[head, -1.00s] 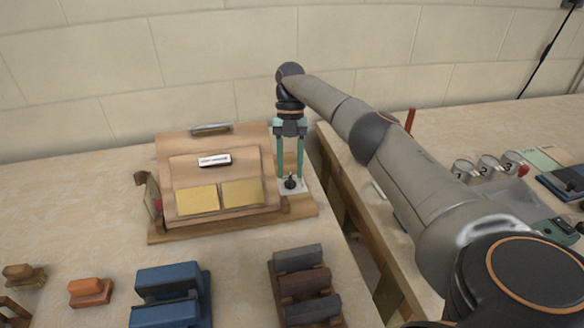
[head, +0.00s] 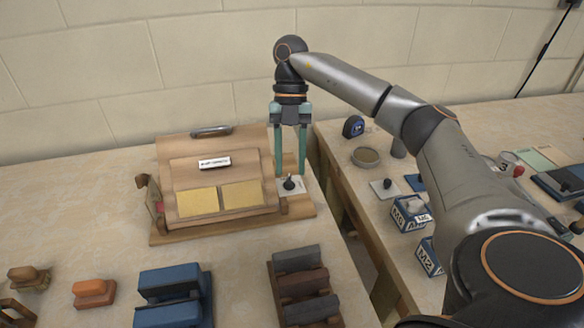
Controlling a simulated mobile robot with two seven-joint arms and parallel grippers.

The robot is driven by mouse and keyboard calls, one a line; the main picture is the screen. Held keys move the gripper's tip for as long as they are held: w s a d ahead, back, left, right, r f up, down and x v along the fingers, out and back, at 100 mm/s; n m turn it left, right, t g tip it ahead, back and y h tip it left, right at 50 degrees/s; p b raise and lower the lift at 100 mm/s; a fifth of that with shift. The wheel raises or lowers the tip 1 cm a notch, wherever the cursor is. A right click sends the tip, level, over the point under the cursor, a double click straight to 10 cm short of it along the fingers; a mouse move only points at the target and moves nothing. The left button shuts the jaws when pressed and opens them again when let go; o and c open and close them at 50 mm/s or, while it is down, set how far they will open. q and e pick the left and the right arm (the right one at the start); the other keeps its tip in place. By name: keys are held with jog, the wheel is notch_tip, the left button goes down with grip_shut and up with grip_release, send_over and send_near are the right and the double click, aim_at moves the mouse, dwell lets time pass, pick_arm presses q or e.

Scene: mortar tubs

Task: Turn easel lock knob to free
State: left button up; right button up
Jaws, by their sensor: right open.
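The wooden easel (head: 179,170) stands on the left table with its board tilted up. Its black lock knob (head: 289,183) sits on a pale plate (head: 299,188) at the right end of the easel's base. My right gripper (head: 290,174) points down over the knob with its two green fingers apart. The fingertips are just above the knob, one to each side in the picture. I cannot tell whether they touch it. My left gripper is not in view.
Several coloured blocks in holders, such as the blue one (head: 172,283), lie at the front of the left table. A gap separates it from the right table, where mortar tubs (head: 409,213), a dish (head: 366,156) and a tape measure (head: 353,126) stand.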

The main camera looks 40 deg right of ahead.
jog(key=s+a+r, duration=0.2)
jog(key=s+a, duration=0.1)
jog(key=s, duration=0.1)
jog(key=shift+s+a+r, duration=0.3)
jog(key=shift+a, duration=0.05)
